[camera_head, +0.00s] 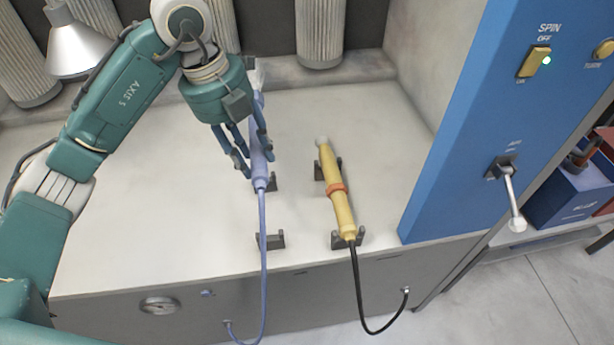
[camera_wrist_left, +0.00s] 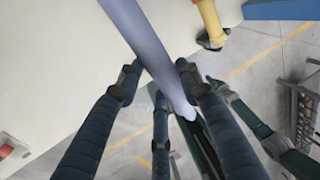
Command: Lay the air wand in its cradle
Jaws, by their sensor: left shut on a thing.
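My left gripper (camera_head: 252,165) is shut on the blue-violet air wand (camera_head: 258,150), above the pale worktop. The wand points away from the front edge, and its blue hose (camera_head: 264,250) runs from its near end down over that edge. In the left wrist view the air wand (camera_wrist_left: 150,50) passes between the fingers (camera_wrist_left: 160,85). Its empty-looking cradle has a front dark bracket (camera_head: 270,241) and a rear bracket (camera_head: 272,184), partly hidden by the wand. I cannot tell whether the wand touches the rear bracket. My right gripper is out of view.
A yellow wand (camera_head: 340,205) with an orange band lies in a second pair of brackets to the right, its black hose (camera_head: 362,300) hanging in front. A blue control panel (camera_head: 470,120) with a lever stands further right. Ribbed columns (camera_head: 322,35) stand behind.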

